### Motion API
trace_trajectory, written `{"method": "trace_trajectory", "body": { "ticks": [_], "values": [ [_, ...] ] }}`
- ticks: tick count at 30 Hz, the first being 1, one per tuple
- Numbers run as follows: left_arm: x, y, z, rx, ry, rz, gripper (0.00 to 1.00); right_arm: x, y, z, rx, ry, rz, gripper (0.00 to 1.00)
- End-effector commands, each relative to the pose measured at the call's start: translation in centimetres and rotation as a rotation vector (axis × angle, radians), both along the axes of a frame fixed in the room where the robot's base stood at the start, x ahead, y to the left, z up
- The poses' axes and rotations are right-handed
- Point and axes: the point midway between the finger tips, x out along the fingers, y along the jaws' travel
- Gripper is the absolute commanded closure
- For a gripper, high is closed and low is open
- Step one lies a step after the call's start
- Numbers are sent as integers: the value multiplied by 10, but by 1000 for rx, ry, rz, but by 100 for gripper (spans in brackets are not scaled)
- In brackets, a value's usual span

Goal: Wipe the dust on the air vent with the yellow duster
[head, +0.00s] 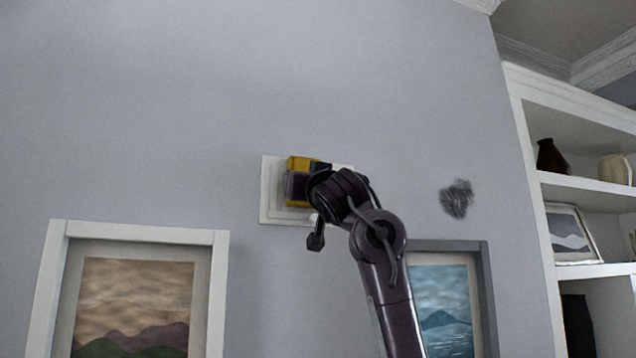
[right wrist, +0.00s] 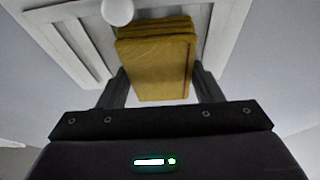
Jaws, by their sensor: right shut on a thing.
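The white air vent (head: 268,205) is set in the grey wall at the middle of the head view, partly hidden behind my right arm. It also shows in the right wrist view (right wrist: 57,43), with slats and a round white knob (right wrist: 117,11). The yellow duster (head: 298,166) is at the vent's front; it also fills the middle of the right wrist view (right wrist: 156,62). My right gripper (right wrist: 159,88) is shut on the duster, one finger on each side. Whether the duster touches the vent is hard to tell. Greyish dust seems to show on the vent left of the duster. My left gripper is not in view.
A dark smudge (head: 457,198) marks the wall right of the vent. Framed pictures hang below, one at left (head: 137,232) and one at right (head: 445,300), partly behind my arm. White shelves (head: 590,190) with vases stand at right. The wall above is clear.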

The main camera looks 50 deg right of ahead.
Motion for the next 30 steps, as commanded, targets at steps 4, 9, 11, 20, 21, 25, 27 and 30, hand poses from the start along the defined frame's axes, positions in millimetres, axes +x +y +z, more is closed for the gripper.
{"method": "trace_trajectory", "body": {
  "ticks": [4, 9, 11, 20, 21, 25, 27, 30],
  "values": [
    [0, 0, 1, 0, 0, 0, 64, 4, 6, -1, 0, 2, 1, 59],
    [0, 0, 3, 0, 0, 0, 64, 11, 20, -1, -1, 4, 1, 59],
    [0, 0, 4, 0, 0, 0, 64, 13, 25, -1, -1, 3, 1, 59],
    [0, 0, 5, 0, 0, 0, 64, 19, 37, -1, 1, 2, 0, 59],
    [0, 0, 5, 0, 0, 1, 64, 19, 37, -1, 1, 2, 0, 59],
    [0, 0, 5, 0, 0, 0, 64, 19, 36, -1, 0, 1, 0, 59],
    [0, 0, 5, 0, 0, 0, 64, 18, 37, -1, 1, 0, 0, 59],
    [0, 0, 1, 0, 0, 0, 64, 13, 39, -2, 2, -1, 1, 59]
  ]
}}
